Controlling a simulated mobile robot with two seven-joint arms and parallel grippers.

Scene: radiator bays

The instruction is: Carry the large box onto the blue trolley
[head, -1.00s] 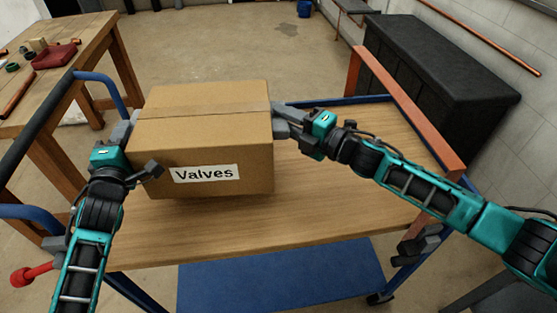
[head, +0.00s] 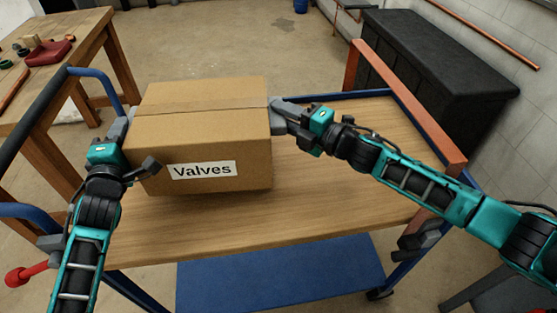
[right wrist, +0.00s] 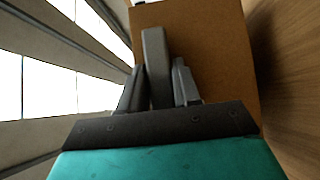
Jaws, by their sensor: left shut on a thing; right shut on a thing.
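The large cardboard box (head: 200,135) has a "Valves" label on its front. It is level over the left part of the blue trolley's wooden top (head: 330,190); I cannot tell whether it touches the top or hangs just above it. My left gripper (head: 128,128) is shut on the box's left side. My right gripper (head: 280,115) is shut on its right side. In the right wrist view, my right gripper's fingers (right wrist: 158,80) lie against the box side (right wrist: 205,45). The contact on the left side is partly hidden by my gripper.
A black chest (head: 435,65) stands by the wall at the right. The trolley has an orange end rail (head: 405,110) and a blue lower shelf (head: 280,275). The top right of the box is clear.

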